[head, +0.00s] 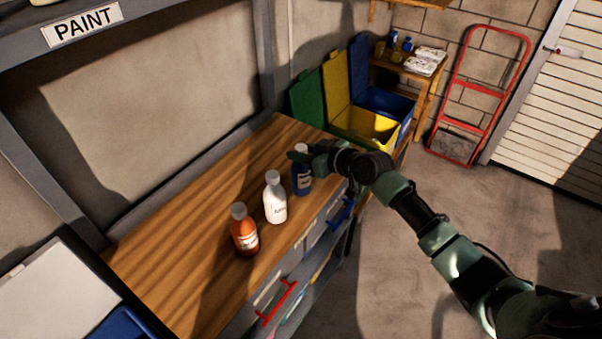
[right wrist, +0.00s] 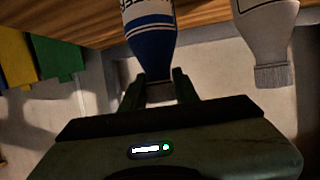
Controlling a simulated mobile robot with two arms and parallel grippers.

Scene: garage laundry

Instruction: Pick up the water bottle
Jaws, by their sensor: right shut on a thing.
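A blue bottle (head: 302,183) with a pale label stands upright at the far end of the row on the wooden workbench (head: 190,235). Its label is too small and cut off to read surely. My right gripper (head: 302,154) is shut around the neck and cap of this bottle. In the right wrist view, which looks upside down, the blue bottle (right wrist: 153,42) sits between the two fingers (right wrist: 159,88). A white bottle (head: 275,198) and an orange-brown bottle (head: 244,231) stand nearer on the bench. My left gripper is not in view.
The white bottle also shows close beside the gripper in the right wrist view (right wrist: 264,35). Green, yellow and blue bins (head: 362,125) stand beyond the bench. A red hand truck (head: 478,90) leans on the wall. Bare bench lies left of the bottles.

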